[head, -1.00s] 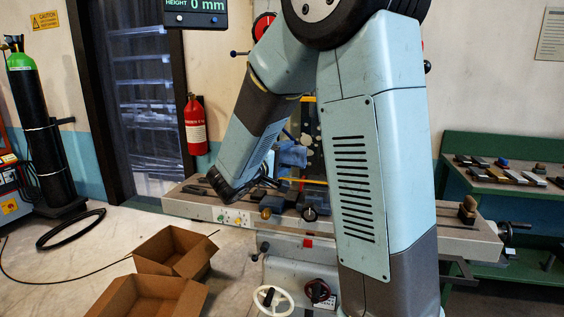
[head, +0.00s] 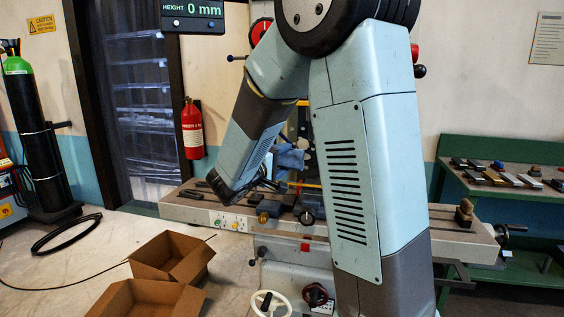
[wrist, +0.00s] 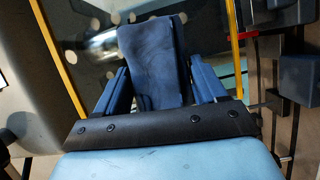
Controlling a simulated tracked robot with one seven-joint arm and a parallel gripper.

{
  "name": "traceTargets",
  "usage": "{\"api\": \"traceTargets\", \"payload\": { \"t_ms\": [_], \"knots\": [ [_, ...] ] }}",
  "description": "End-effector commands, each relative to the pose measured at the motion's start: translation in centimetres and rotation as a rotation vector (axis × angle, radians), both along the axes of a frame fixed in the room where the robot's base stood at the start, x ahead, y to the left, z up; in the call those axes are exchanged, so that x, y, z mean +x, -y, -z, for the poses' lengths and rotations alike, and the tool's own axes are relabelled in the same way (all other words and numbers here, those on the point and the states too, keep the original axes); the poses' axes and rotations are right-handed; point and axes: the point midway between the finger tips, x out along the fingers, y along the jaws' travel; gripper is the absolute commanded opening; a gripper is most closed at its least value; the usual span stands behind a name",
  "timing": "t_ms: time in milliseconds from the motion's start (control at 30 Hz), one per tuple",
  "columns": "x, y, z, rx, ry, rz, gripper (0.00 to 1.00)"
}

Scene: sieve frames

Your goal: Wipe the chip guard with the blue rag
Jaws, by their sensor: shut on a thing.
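The blue rag (head: 289,157) is in my gripper, in front of the milling machine's chip guard. In the wrist view the rag (wrist: 150,58) hangs as a flat, creased piece between the two blue fingers of my gripper (wrist: 162,85), which is shut on it. The chip guard (wrist: 100,50) is a clear panel with yellow edge strips, behind the rag; grey smudges show on it. I cannot tell whether the rag touches the panel. In the head view my arm hides most of the guard, and my gripper (head: 268,178) is partly hidden at the arm's end.
The long machine table (head: 395,226) runs below the guard with dark clamps and blocks on it. Dark fixtures (wrist: 298,78) stand right of the guard in the wrist view. Two open cardboard boxes (head: 150,300) lie on the floor; a green bench (head: 500,200) stands at right.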

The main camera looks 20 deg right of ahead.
Motion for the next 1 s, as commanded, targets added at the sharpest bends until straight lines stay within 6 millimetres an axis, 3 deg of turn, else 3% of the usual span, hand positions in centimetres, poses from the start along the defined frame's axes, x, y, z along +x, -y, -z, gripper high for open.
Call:
{"api": "traceTargets", "payload": {
  "t_ms": [1000],
  "knots": [
    [1.3, 1.0, 0.0, -0.001, 0.000, 0.001, 0.32]
  ]
}}
